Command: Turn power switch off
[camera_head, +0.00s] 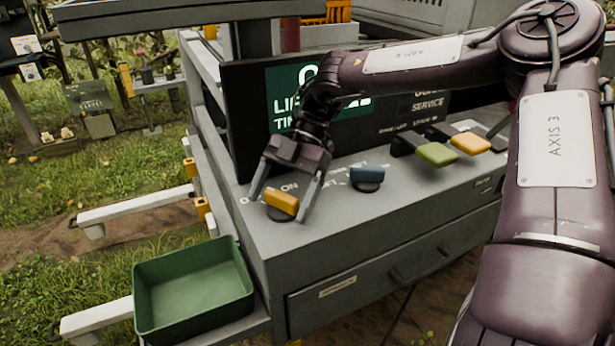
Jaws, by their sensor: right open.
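The power switch (282,202) is an orange rotary knob on a dark round base at the left front of the grey console top. White lettering beside it reads "ON"; other lettering is partly hidden. My right gripper (282,207) reaches down from above with its two fingers apart, one on each side of the orange knob. I cannot tell whether the fingers touch it. My left gripper is not in view.
A blue knob (367,178) sits just right of the orange one. Green (437,154) and yellow (470,143) levers stand farther right. A dark display (290,93) rises behind.

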